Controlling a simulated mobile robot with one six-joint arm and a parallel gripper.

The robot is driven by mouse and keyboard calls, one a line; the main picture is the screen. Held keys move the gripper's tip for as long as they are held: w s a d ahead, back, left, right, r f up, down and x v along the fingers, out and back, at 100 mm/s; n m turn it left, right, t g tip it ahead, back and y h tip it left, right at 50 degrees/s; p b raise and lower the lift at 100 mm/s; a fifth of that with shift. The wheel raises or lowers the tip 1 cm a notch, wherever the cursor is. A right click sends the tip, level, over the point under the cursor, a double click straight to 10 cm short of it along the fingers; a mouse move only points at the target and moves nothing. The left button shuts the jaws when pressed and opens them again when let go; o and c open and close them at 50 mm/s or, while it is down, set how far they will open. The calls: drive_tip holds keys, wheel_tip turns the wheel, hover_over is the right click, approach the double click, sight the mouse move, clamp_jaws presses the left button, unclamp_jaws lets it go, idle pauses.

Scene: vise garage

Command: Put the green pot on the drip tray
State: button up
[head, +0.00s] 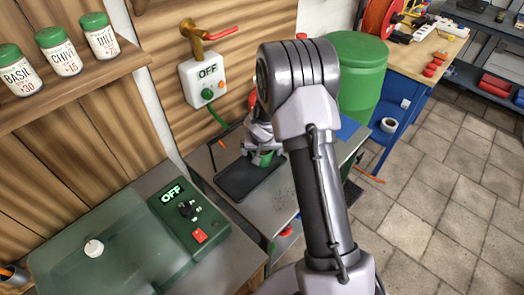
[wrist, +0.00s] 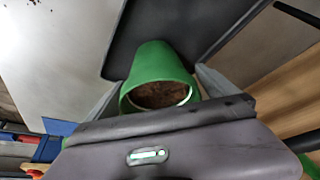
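The green pot (wrist: 160,68), with brown soil inside, sits between the two fingers of my gripper (wrist: 158,92) in the wrist view. Both fingers lie against its sides, so the gripper looks shut on it. In the head view the pot (head: 261,159) shows partly below my gripper (head: 262,146), much of it hidden by my arm. The drip tray (head: 236,183) is a dark flat tray on the grey bench. It also shows in the wrist view (wrist: 200,22). The pot is at or over the tray's right part; I cannot tell whether it touches the tray.
A white OFF box (head: 204,80) with a red-handled tap (head: 215,35) is on the wall behind the tray. A green-lidded machine (head: 100,250) stands at front left. A green barrel (head: 357,75) stands at the right. The tray's left part is bare.

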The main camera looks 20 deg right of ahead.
drive_tip(key=s+a+p+v, duration=0.1)
drive_tip(key=p+v, duration=0.3)
drive_tip(key=v, duration=2.3)
drive_tip(key=s+a+r+y, duration=0.2)
drive_tip(key=s+a+r, duration=0.2)
drive_tip(key=s, duration=0.6)
drive_tip(key=s+a+r+t+y, duration=0.1)
drive_tip(key=s+a+r, duration=0.4)
drive_tip(key=s, duration=0.5)
drive_tip(key=shift+s+a+r+t+y, duration=0.15)
drive_tip(key=shift+s+a+t+y, duration=0.2)
drive_tip(key=shift+a, duration=0.75)
drive_tip(key=shift+f+b, duration=2.15)
drive_tip(key=shift+b, duration=0.05)
